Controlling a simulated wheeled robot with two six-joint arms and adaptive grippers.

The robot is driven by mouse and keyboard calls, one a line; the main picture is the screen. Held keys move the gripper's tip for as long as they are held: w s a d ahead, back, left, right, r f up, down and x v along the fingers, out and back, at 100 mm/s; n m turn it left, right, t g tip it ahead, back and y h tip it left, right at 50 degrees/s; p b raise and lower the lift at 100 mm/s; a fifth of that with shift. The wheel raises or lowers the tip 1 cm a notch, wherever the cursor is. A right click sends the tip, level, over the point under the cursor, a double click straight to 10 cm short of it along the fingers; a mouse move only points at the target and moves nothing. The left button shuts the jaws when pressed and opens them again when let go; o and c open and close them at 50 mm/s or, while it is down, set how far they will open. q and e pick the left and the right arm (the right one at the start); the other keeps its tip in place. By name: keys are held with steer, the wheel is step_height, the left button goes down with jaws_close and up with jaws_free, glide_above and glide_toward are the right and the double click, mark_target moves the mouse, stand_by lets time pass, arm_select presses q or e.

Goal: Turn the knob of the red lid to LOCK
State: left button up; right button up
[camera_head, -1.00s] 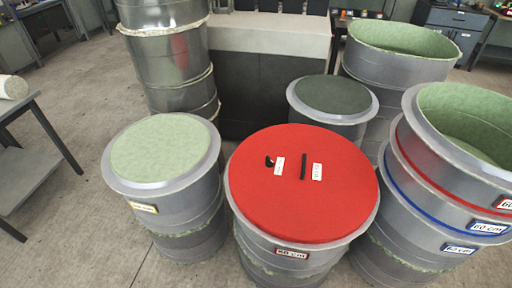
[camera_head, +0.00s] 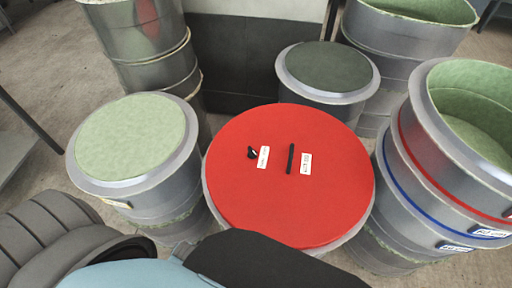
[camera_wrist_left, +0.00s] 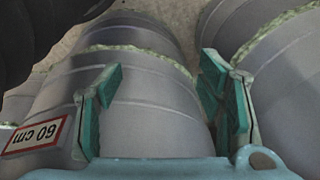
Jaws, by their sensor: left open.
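The red lid (camera_head: 270,205) covers a grey drum in the middle of the head view. On it are a small black knob (camera_head: 252,152) with a white label beside it and a black bar handle (camera_head: 291,158) with another white label. The label text is too small to read. In the left wrist view, my left gripper (camera_wrist_left: 165,100) is open and empty, with its teal fingers apart in front of the side of a grey drum. In the head view, parts of my arm cover the bottom edge, and neither gripper's fingers show there.
A drum with a pale green top (camera_head: 136,140) stands left of the red lid. A dark-topped drum (camera_head: 328,72) stands behind it. Open drums with red and blue bands (camera_head: 408,185) crowd the right. A tall metal stack (camera_head: 150,45) stands behind left. A 60 cm label (camera_wrist_left: 35,135) shows in the wrist view.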

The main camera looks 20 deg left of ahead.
arm_select(q)
steer(key=w+d+r, duration=0.1)
steer(key=w+r, duration=0.4)
steer(key=r, duration=0.5)
step_height(320, 180, up, 17)
steer(key=m+t+h+b, duration=0.1)
steer(key=m+t+h, duration=0.15)
steer(key=m, duration=0.35)
glide_above(252, 151)
steer(key=s+a, duration=0.3)
steer(key=s, duration=0.1)
steer(key=shift+g+h, duration=0.35)
steer(key=shift+g, duration=0.1)
steer(key=b+x, duration=0.5)
steer(key=x, duration=0.8)
steer(key=shift+s+d+f, duration=0.1)
steer(key=shift+n, duration=0.3)
steer(key=c, duration=1.1)
